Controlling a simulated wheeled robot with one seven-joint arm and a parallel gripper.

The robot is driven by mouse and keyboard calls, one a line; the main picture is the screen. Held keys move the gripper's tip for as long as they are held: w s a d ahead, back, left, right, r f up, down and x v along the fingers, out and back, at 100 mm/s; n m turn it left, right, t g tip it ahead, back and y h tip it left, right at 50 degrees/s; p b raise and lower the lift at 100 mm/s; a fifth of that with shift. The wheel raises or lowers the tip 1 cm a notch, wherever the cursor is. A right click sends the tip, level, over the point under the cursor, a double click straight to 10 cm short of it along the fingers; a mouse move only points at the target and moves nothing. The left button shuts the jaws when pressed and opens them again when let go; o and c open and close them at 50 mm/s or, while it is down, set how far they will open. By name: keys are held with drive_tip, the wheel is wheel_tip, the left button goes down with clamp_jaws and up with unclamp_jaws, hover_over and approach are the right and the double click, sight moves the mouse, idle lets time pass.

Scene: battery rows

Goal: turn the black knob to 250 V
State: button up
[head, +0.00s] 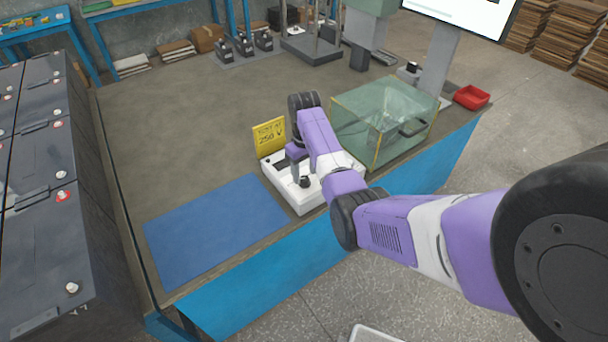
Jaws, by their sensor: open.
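A white instrument box (316,199) sits on the workbench, just right of the blue mat. A small black knob (305,182) shows on its top face, near the front. The setting that the knob points to is too small to read. A yellow card (269,137) reading "250 V" stands behind the box; its upper line is not clear. My gripper (298,168) points down over the box, close above the knob. It is open, with nothing seen in it. I cannot tell whether its fingers are beside the knob or touching it. My arm hides the box's right part.
A blue mat (218,224) lies bare left of the box. A clear glass-like case (385,120) stands close on the right, behind my arm. A red tray (471,97) is at the far right. Large dark batteries (45,225) line the left side. The bench middle is clear.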

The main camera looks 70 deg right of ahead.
drive_tip(key=shift+f, duration=0.9)
clamp_jaws()
drive_tip(key=shift+r+m, duration=0.1)
drive_tip(key=shift+m, duration=0.3)
drive_tip(key=shift+m+p, duration=0.5)
drive_tip(key=shift+m, duration=0.1)
drive_tip(key=m+p, duration=0.1)
drive_tip(key=m, duration=0.2)
drive_tip(key=shift+r, duration=0.1)
drive_tip(key=m+p, duration=0.1)
drive_tip(key=m, duration=0.5)
drive_tip(key=shift+d, duration=0.1)
drive_tip(key=shift+m, duration=0.5)
